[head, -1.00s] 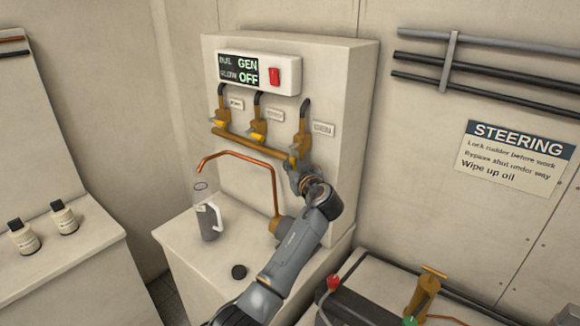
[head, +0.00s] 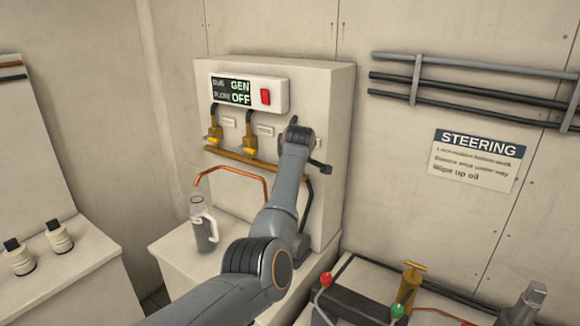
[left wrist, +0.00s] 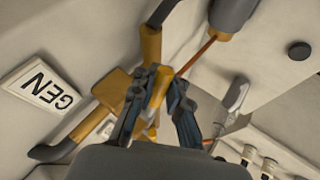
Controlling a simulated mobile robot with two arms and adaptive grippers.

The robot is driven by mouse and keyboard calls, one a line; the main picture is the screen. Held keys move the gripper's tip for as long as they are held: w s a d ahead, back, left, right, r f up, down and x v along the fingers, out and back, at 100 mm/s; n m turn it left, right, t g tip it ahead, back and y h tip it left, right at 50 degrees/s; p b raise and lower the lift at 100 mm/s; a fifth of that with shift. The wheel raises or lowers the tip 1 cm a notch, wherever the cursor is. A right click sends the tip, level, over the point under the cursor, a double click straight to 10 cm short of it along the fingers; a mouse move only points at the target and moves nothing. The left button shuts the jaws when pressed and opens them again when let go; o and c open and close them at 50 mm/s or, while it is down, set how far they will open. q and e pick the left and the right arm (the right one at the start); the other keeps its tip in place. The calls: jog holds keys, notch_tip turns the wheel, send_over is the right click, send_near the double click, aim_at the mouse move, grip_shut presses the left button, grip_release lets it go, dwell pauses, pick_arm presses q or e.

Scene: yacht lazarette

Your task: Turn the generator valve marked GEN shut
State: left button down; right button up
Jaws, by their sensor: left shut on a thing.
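The GEN label (left wrist: 42,88) is on the panel at the left of the left wrist view. Beside it is the brass valve body (left wrist: 112,90) with its yellow handle (left wrist: 157,88). My left gripper (left wrist: 158,84) is shut on this handle, one finger on each side. In the head view my left arm covers this rightmost valve and the gripper. My right gripper is not in view.
Two similar brass valves, a left one (head: 214,133) and a middle one (head: 249,145), are on the same panel. A clear jug (head: 204,228) stands on the ledge below, near a bent copper pipe (head: 235,169). Red (head: 324,280) and green (head: 397,311) knobs are at lower right.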

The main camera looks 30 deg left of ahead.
pick_arm(q)
jog(key=h+p, duration=0.1)
jog(key=r+h+p, duration=0.1)
jog(key=p, duration=0.1)
jog(key=shift+d+r+n+g, duration=0.25)
jog(key=shift+r+n+g, duration=0.05)
jog(key=shift+n, duration=0.1)
jog(key=shift+r+n+h+p, duration=0.3)
jog(key=shift+h+p, duration=0.55)
jog(key=shift+h, duration=0.05)
jog(key=shift+r+h+p, duration=0.15)
jog(key=shift+h+p, duration=0.3)
jog(key=shift+h, duration=0.05)
jog(key=c, duration=1.6)
grip_release()
jog(key=shift+r, duration=0.1)
jog(key=shift+s, duration=0.25)
jog(key=shift+r, duration=0.15)
